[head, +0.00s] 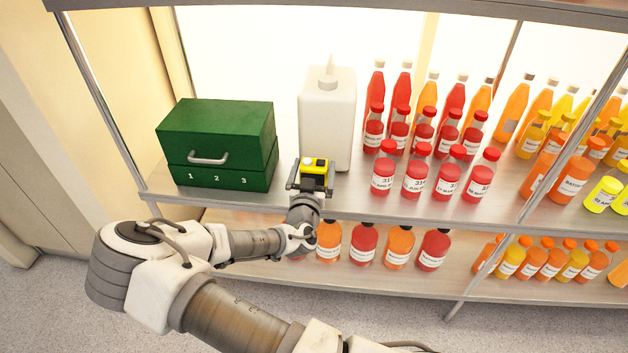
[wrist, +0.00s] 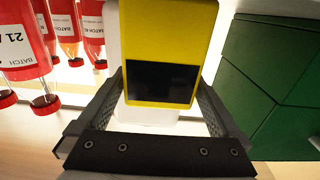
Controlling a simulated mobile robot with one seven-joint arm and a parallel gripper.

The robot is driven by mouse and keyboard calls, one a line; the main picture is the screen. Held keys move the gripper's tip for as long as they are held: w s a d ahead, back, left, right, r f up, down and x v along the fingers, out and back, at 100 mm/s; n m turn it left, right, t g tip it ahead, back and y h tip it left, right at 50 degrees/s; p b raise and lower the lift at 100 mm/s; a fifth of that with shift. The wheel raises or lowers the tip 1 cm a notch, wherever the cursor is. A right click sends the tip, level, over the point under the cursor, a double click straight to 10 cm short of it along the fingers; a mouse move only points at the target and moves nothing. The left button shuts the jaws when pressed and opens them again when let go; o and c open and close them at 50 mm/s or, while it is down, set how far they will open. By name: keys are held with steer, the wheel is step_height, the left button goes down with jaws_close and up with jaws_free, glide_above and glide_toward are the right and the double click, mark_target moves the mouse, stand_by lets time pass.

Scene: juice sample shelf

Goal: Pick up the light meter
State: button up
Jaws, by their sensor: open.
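The light meter (head: 316,166) is a small yellow block with a dark screen, at the shelf's front edge in the head view. In the wrist view the light meter (wrist: 168,40) fills the upper middle, its black screen facing the camera. My gripper (head: 312,180) is at the light meter, one finger on each side of it. In the wrist view my gripper (wrist: 163,100) is open, with the light meter between its fingers. A narrow gap shows beside the fingers near the meter's lower end; contact farther up is unclear. The meter's underside is hidden.
A white jug (head: 327,115) stands just behind the meter. A green box with a drawer (head: 218,143) is to the left, close to my gripper. Several red bottles (head: 415,178) stand to the right. More bottles (head: 365,243) fill the lower shelf.

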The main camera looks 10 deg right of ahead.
steer(key=shift+x, duration=1.55)
steer(key=shift+f, duration=0.1)
steer(key=c, duration=1.4)
